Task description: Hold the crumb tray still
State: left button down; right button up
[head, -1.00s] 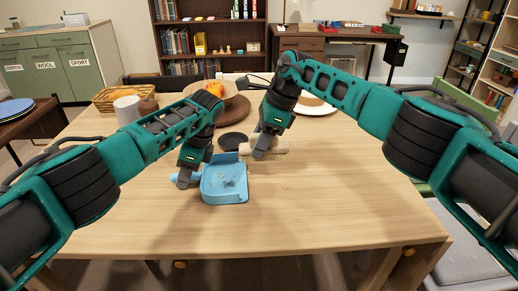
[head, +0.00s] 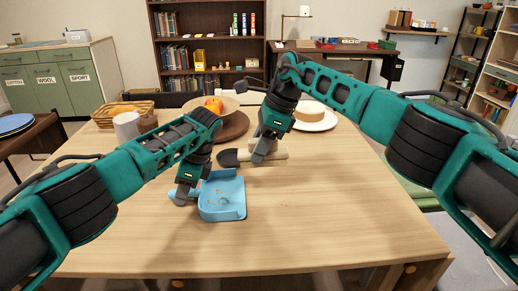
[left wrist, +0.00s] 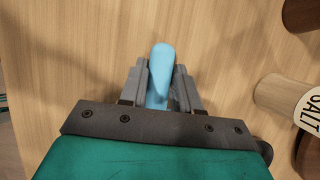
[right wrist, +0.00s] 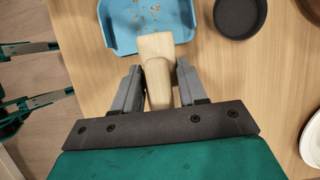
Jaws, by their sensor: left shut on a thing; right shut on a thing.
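The light-blue crumb tray (head: 222,207) lies on the wooden table, with small brown crumbs inside. It also shows in the right wrist view (right wrist: 122,42). My left gripper (head: 182,198) is shut on its handle (left wrist: 161,65) at the tray's left side. The tray body is hidden in the left wrist view. My right gripper (head: 260,157) is shut on a pale wooden handle-like piece (right wrist: 157,65), just beyond the tray. In the right wrist view its end overlaps the tray's edge; I cannot tell whether they touch. What the piece belongs to is hidden.
A dark round dish (right wrist: 240,14) lies close behind the tray. A fruit bowl (head: 226,105), a white plate (head: 320,122), a white cup (head: 127,125) and a basket (head: 110,115) stand farther back. The table's front and right are clear.

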pick_arm(q)
jog(key=c, duration=0.7)
grip_release()
jog(key=shift+c, duration=0.2)
grip_shut()
dwell(0.8)
